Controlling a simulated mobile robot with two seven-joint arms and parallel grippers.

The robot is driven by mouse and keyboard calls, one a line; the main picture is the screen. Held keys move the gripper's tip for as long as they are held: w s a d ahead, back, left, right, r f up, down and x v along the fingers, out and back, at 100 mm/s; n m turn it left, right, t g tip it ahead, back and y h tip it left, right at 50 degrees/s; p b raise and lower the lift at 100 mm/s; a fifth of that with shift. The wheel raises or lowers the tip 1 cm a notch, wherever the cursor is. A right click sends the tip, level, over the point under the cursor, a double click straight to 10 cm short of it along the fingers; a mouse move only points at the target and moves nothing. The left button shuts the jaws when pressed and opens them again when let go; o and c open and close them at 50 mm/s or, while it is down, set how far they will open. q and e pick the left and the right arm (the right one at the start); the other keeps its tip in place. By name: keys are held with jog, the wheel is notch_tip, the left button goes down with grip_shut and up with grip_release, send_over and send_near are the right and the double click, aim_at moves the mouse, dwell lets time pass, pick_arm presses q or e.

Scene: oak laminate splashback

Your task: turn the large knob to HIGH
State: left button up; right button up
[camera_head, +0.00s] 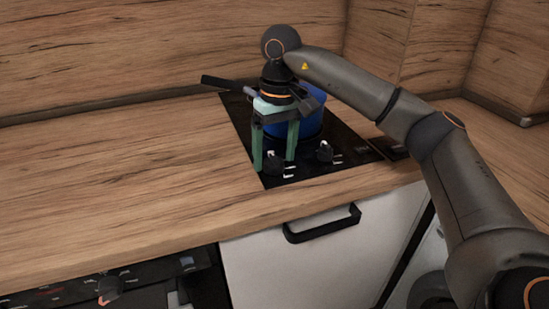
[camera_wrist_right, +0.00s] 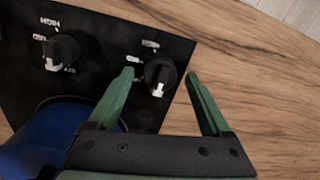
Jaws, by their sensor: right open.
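Two black knobs sit on the front strip of the black hob. One knob (camera_wrist_right: 160,72) lies between the fingers of my right gripper (camera_head: 273,165); it also shows in the head view (camera_head: 274,163). The other knob (camera_wrist_right: 65,47) stands to its right in the head view (camera_head: 324,152). Which knob is larger is hard to tell. Each has a white pointer mark and white lettering beside it; HIGH seems to be printed by the second knob. My right gripper is open, pointing down, with green fingers either side of the first knob and gaps showing. My left gripper is out of view.
A blue pot (camera_head: 311,118) stands on the hob (camera_head: 240,118) just behind my right gripper, with a dark handle (camera_head: 220,83) reaching left. The wooden worktop (camera_head: 130,155) is clear to the left. A drawer with a black handle (camera_head: 322,226) is below.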

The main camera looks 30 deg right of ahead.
jog(key=shift+f, duration=0.2)
grip_shut()
dwell(0.6)
